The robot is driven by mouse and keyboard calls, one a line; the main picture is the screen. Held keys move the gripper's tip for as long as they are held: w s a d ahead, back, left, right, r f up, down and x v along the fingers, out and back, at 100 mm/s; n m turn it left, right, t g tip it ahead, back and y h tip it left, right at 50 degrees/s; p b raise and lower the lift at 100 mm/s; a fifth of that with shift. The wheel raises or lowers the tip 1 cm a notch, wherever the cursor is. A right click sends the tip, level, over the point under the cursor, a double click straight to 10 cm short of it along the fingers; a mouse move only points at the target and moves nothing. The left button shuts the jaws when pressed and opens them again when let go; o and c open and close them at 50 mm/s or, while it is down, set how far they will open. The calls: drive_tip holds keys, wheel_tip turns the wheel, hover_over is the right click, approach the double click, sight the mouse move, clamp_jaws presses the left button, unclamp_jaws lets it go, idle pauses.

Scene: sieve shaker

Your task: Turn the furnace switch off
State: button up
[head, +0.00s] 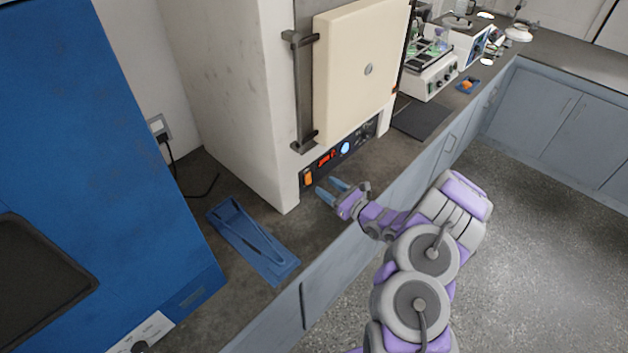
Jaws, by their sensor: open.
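The furnace (225,95) is a tall off-white box on the dark counter, with its cream door (362,70) closed. A black control panel (340,152) runs along its lower front, with a lit red display. The switch (308,178) is orange and sits at the left end of this panel. My gripper (330,188) is open and empty, with blue fingertips just in front of the panel. The fingertips are a little to the right of the switch and slightly lower in the picture. They appear apart from it, but the exact gap is hard to tell.
A blue tray-like holder (228,218) lies on the counter left of my gripper. A large blue machine (90,130) stands at the left. A dark mat (420,118) and a white device (432,76) are farther right. The counter's front edge runs beneath my arm.

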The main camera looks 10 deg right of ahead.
sight(308, 174)
drive_tip(key=b+x, duration=0.1)
drive_tip(key=x, duration=0.5)
drive_tip(key=shift+w+a, duration=0.25)
drive_tip(key=shift+w, duration=0.05)
drive_tip(key=shift+c, duration=0.4)
